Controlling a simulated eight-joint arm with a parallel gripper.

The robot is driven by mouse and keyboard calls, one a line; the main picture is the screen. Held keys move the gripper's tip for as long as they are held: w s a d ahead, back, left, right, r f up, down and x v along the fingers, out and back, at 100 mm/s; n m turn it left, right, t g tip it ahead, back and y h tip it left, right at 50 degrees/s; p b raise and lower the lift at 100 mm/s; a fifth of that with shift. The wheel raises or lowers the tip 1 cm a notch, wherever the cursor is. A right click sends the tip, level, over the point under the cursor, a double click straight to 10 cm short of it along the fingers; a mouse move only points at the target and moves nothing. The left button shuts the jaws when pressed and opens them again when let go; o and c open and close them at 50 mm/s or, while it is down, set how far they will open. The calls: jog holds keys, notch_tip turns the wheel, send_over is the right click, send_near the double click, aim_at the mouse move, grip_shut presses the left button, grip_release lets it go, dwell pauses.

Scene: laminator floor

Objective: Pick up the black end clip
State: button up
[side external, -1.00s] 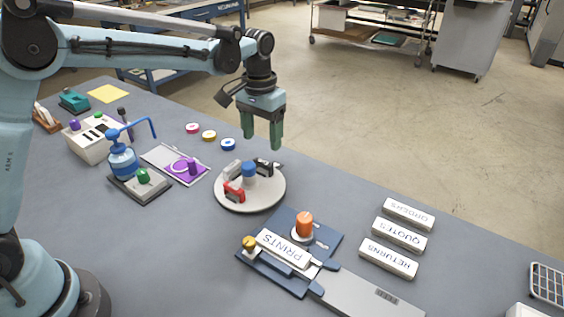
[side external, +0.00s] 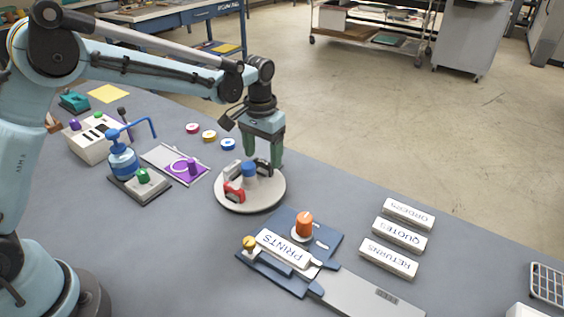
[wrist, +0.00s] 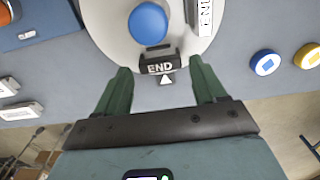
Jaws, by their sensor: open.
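The black end clip (wrist: 160,64), marked "END", stands on the round grey turntable (wrist: 110,28) in the wrist view. In the side external view the black clip (side external: 264,167) is at the far right of the turntable (side external: 249,203), partly behind my gripper. My gripper (wrist: 163,78) is open, its two green fingers either side of the clip's near side. In the side external view my gripper (side external: 263,158) is just above the clip. I cannot tell whether the fingers touch it.
A blue knob (side external: 249,169) is at the turntable's middle, with a red clip (side external: 234,192) and a grey-white clip (side external: 232,168) around it. A plate with an orange knob (side external: 303,223) lies to the right. Blue (side external: 228,144) and yellow (side external: 209,136) discs lie behind left.

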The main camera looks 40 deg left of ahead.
aim_at(264, 162)
jog(key=shift+f, duration=0.65)
jog(key=c, duration=0.8)
jog(key=shift+r, duration=3.05)
jog(key=shift+d, duration=0.1)
